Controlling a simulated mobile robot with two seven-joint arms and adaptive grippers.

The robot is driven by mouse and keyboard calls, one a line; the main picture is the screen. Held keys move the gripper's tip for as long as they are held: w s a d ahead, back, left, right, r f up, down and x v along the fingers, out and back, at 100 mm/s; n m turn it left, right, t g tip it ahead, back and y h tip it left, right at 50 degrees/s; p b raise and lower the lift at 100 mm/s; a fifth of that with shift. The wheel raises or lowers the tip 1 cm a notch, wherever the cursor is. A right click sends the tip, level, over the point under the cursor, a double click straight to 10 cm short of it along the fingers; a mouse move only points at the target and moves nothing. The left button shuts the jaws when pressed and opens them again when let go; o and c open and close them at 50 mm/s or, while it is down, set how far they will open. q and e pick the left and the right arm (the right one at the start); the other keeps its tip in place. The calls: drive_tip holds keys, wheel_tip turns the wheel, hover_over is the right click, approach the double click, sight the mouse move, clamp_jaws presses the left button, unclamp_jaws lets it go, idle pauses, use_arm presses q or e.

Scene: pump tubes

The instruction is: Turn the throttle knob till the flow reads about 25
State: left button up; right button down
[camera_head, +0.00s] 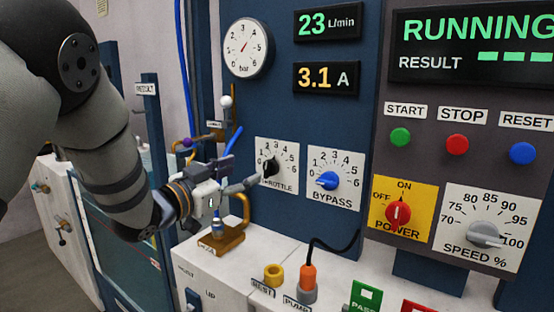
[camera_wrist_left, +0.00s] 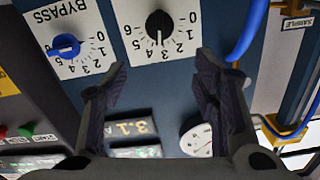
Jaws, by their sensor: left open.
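The black throttle knob (camera_head: 271,167) sits on a white dial plate marked 0 to 6 on the blue panel. In the left wrist view the knob (camera_wrist_left: 160,25) appears upside down, its white mark pointing near 3. The green flow display (camera_head: 326,23) reads 23 L/min. My left gripper (camera_head: 250,180) is in front of the throttle plate, with a finger overlapping its lower left. In the left wrist view the open fingers (camera_wrist_left: 160,70) stand apart with nothing between them, and the knob lies beyond their tips. My right gripper is not in view.
The blue bypass knob (camera_head: 327,180) is just right of the throttle. The pressure gauge (camera_head: 246,47) and the amp display (camera_head: 326,77), reading 3.1, are above. A red power knob (camera_head: 398,213) is farther right.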

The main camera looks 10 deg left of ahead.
sight(267, 164)
use_arm(q)
drive_tip(key=x, duration=0.3)
drive_tip(key=b+x, duration=0.1)
drive_tip(key=x, duration=0.3)
drive_tip(key=f+x, duration=0.1)
drive_tip(key=x, duration=0.2)
drive_tip(key=shift+w+d+f+b, duration=0.1)
drive_tip(key=shift+w+b, duration=0.15)
drive_tip(key=shift+b, duration=0.1)
drive_tip(key=shift+w+d+r, duration=0.15)
drive_tip(key=shift+w+r, duration=0.1)
drive_tip(key=shift+w, duration=0.1)
drive_tip(key=shift+r, duration=0.1)
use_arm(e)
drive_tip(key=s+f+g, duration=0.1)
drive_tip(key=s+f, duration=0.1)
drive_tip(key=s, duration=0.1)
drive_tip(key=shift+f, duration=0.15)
use_arm(q)
drive_tip(key=c, duration=1.2)
drive_tip(key=shift+s+d+r+m, duration=0.1)
drive_tip(key=shift+m, duration=0.5)
drive_tip(key=o, duration=1.2)
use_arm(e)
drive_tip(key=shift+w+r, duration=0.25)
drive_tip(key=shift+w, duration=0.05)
